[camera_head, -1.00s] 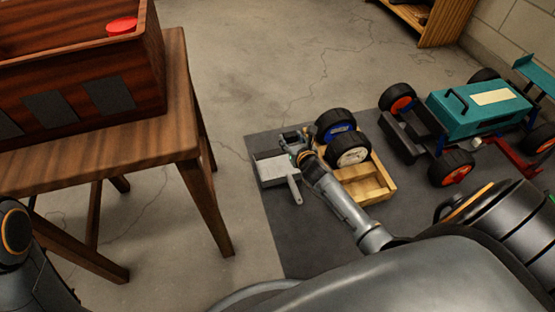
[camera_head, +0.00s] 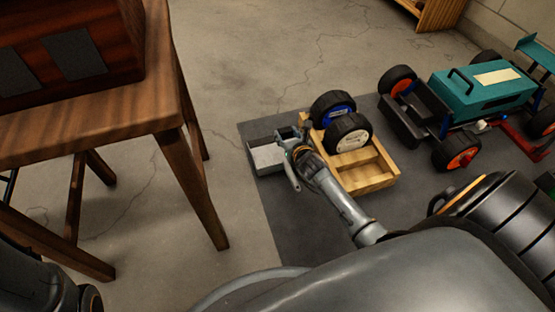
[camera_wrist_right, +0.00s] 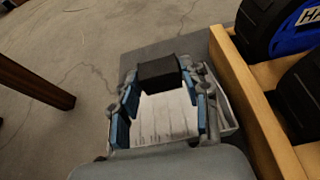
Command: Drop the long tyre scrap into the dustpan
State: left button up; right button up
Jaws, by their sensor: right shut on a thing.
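The dustpan (camera_head: 265,159) is a light grey tray lying on the dark mat, left of the wooden wheel rack; its inside also shows in the right wrist view (camera_wrist_right: 165,122). My right gripper (camera_head: 288,135) is over the dustpan's right part. In the right wrist view its fingers (camera_wrist_right: 160,82) are shut on a black piece, the long tyre scrap (camera_wrist_right: 160,70). The scrap lies across between the fingertips, above the pan. I cannot tell how high it is over the pan. My left gripper is out of view.
The wooden rack (camera_head: 372,181) with black tyres (camera_head: 347,133) stands close right of the dustpan. A teal racecar (camera_head: 485,95) is further right on the mat (camera_head: 300,230). A wooden table (camera_head: 100,135) with a box (camera_head: 110,45) stands left. Bare floor lies between.

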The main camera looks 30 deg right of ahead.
jog(key=o, duration=0.9)
jog(key=v, duration=0.7)
jog(key=shift+s, duration=0.2)
jog(key=shift+a, duration=0.1)
